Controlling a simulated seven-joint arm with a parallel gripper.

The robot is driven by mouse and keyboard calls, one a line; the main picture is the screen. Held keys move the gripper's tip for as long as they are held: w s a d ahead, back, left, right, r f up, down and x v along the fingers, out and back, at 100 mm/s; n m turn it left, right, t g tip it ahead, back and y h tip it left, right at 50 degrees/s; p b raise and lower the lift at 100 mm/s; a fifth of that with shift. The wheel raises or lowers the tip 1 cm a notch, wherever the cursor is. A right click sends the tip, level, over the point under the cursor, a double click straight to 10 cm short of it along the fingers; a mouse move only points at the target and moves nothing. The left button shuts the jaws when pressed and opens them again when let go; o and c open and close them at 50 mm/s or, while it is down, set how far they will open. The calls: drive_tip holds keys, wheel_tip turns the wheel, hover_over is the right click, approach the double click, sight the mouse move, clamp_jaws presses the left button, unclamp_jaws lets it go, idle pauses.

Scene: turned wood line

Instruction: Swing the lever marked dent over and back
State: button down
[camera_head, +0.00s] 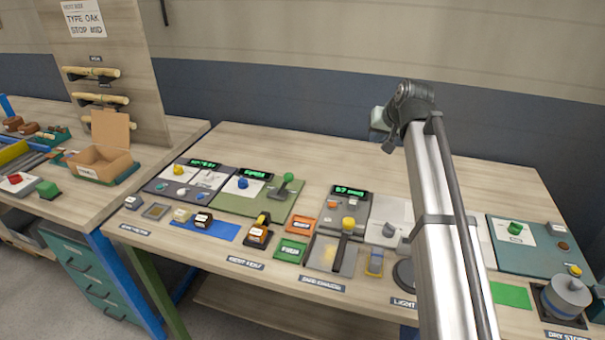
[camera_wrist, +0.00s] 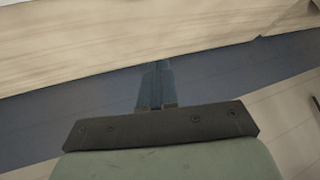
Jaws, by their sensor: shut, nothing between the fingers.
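I cannot read the word dent on any label. A lever with a green ball knob (camera_head: 287,178) stands on a green panel (camera_head: 240,200) left of the table's middle. I cannot tell which is the marked one. My gripper (camera_wrist: 155,68) is shut and empty, its blue fingers together in the wrist view. In the head view its pale hand is raised above the back of the table, away from both levers; its fingers are not clear there.
Small digital displays (camera_head: 351,192) stand behind the panels. An orange block (camera_head: 299,224), a green block (camera_head: 291,250) and a yellow-black device (camera_head: 259,231) crowd the front. A teal panel (camera_head: 540,250) lies at the right. The back of the table is bare. My arm hides part of the right side.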

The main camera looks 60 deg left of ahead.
drive_tip(key=s+a+f+g, duration=0.1)
drive_tip(key=s+f, duration=0.1)
drive_tip(key=s, duration=0.4)
drive_tip(key=s+a+f+g, duration=0.1)
drive_tip(key=s+f+g, duration=0.1)
drive_tip(key=s, duration=0.4)
drive_tip(key=shift+s+a+f+n+g+h, duration=0.25)
drive_tip(key=shift+s+a+n+g+h, duration=0.05)
drive_tip(key=shift+s+a+h, duration=0.1)
approach(284, 183)
drive_tip(key=w+a+f, duration=0.1)
drive_tip(key=w+f, duration=0.2)
drive_tip(key=f, duration=0.1)
drive_tip(key=shift+s+a+r, duration=0.1)
drive_tip(key=shift+s+a, duration=0.1)
drive_tip(key=shift+a, duration=0.25)
